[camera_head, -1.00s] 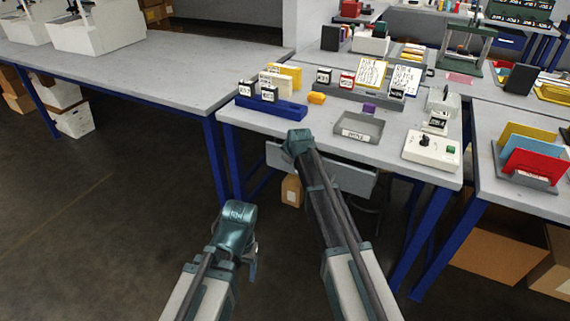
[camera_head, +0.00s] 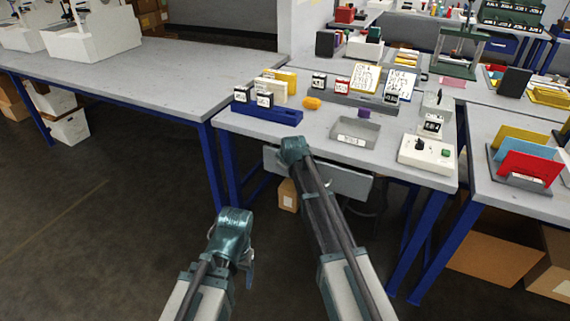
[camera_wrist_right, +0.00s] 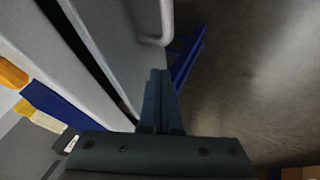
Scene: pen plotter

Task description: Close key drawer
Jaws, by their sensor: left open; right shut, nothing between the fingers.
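The key drawer (camera_head: 350,184) is a grey front under the edge of the grey table. In the right wrist view its front (camera_wrist_right: 112,40) fills the upper middle, with a pale bar handle (camera_wrist_right: 158,40) on it. A dark gap shows between the drawer front and the table edge. My right gripper (camera_wrist_right: 159,74) is shut and empty, its fingertips close to the drawer front near the handle; contact cannot be told. In the head view my right wrist is over the drawer's left part and hides its fingers. My left gripper (camera_head: 249,268) is open and empty, low over the floor.
The tabletop holds a blue stamp rack (camera_head: 267,116), a grey tray (camera_head: 356,132) and a control box (camera_head: 427,154). Blue table legs (camera_head: 231,165) stand beside the drawer. A cardboard box (camera_head: 288,195) is underneath. Open floor lies at left.

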